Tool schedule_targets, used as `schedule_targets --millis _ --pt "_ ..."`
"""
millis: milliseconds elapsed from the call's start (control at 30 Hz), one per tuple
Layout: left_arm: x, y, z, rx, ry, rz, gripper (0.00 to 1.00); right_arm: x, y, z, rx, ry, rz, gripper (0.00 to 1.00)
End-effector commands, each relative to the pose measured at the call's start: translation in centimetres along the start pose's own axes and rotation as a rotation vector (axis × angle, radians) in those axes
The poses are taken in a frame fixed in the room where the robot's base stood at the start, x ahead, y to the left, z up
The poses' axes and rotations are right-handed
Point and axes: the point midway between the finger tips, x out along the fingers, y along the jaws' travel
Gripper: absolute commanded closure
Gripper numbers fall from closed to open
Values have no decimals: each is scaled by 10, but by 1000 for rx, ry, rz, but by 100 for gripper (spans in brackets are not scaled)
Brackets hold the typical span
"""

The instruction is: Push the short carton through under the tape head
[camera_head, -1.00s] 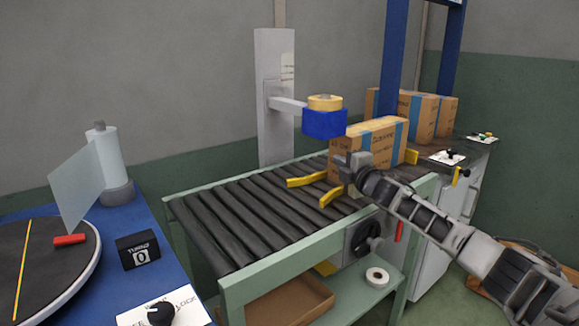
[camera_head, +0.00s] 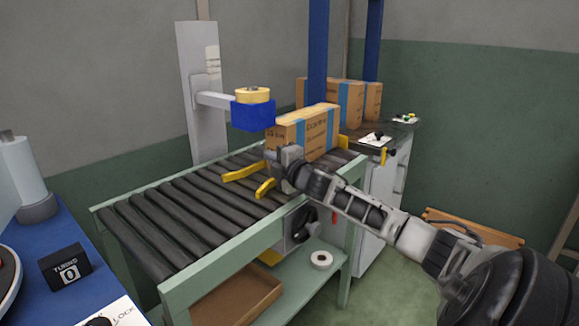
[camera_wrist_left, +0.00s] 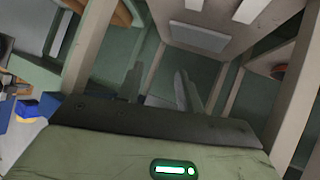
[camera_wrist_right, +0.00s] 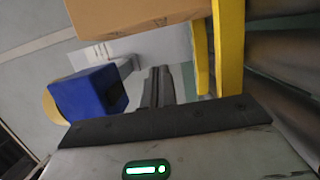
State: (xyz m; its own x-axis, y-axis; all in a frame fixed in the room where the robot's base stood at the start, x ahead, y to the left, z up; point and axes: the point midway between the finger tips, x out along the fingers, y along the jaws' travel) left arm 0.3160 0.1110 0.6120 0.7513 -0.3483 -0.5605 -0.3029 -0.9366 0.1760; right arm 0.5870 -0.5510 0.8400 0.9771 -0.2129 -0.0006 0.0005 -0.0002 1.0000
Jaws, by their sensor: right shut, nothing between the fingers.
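The short carton (camera_head: 318,135), brown with blue tape, stands upright on the rollers, right of the tape head. The blue tape head (camera_head: 254,115), with a yellow roll on top, hangs from a grey post. My right gripper (camera_head: 284,156) is shut and empty at the carton's near left end; I cannot tell if it touches. In the right wrist view, the shut fingers (camera_wrist_right: 158,87) point between the tape head (camera_wrist_right: 92,92) and the yellow guide; the carton (camera_wrist_right: 140,14) is at the top. My left gripper (camera_wrist_left: 160,88) is open and empty, away from the carton.
Yellow guides (camera_head: 243,173) stick out over the roller conveyor (camera_head: 185,215), whose left part is clear. More cartons (camera_head: 352,100) stand behind, near blue posts. A blue table (camera_head: 40,245) with a counter box is at left. A tape roll (camera_head: 321,260) lies on the lower shelf.

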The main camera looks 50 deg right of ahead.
Motion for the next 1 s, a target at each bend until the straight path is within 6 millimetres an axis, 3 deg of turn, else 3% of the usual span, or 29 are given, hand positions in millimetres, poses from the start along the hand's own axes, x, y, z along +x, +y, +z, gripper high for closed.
schedule_targets --millis 200,500,1000 --pt "-1 -2 8 -4 -20 -6 64 -34 -2 -1 -3 4 -4 100" --pt "-5 -2 -1 0 0 -12 64 -71 -1 -1 1 3 -3 100" --pt "-10 0 -3 -8 6 -13 64 -82 0 0 0 2 0 100"
